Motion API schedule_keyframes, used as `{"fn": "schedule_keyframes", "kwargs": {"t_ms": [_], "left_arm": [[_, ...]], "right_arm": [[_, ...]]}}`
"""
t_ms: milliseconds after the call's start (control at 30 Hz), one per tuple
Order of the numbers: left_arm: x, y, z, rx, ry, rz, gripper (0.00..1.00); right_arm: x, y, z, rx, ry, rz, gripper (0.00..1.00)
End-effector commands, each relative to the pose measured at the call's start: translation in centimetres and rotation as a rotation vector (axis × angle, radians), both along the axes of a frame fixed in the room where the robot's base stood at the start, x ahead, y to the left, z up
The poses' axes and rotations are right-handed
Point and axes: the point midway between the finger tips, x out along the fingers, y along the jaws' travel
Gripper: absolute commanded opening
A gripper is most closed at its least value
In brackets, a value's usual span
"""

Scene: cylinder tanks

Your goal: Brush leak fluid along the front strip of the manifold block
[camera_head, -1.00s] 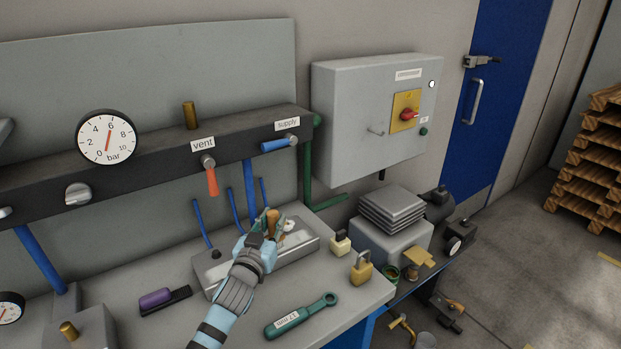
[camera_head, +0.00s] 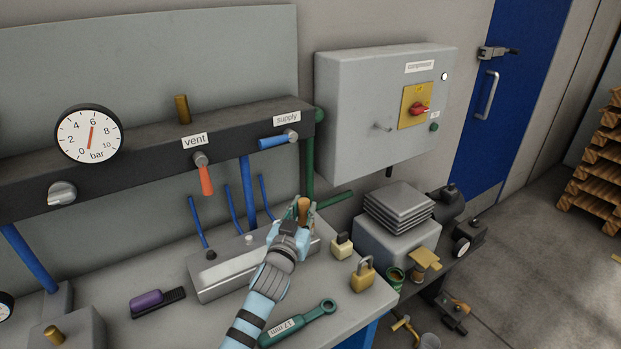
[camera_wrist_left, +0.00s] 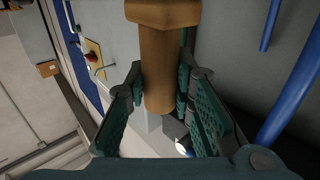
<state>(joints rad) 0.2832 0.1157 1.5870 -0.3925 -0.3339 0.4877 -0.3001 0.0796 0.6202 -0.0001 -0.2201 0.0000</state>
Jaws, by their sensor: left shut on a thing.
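The manifold block (camera_head: 222,284) is a long grey block on the bench, with three blue tubes near its rear. My left gripper (camera_head: 299,217) is at its right end, above the block, and covers part of it. In the left wrist view the handle (camera_wrist_left: 160,65) sits between the green fingers (camera_wrist_left: 162,100). The brush's bristles are hidden, so I cannot tell whether they touch the block. My right gripper is not in view.
The dark pipe with gauge (camera_head: 89,135) runs behind.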

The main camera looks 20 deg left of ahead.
Motion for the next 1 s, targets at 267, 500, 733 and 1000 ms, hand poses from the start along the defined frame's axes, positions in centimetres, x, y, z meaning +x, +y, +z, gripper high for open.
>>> {"fn": "schedule_keyframes", "kwargs": {"t_ms": [267, 500, 733, 1000], "left_arm": [[0.3, -1.0, 2.9, 0.001, 0.001, -0.012, 0.00], [0.5, -1.4, 4.9, 0.001, 0.003, -0.018, 0.00], [0.5, -1.6, 7.0, 0.001, 0.002, -0.021, 0.00], [0.6, -1.8, 8.5, 0.002, 0.002, -0.025, 0.00]], "right_arm": [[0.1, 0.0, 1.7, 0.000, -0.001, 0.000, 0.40], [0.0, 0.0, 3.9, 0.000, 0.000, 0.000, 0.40], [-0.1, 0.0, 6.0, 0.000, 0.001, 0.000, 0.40], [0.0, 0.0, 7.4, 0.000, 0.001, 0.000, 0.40]]}}
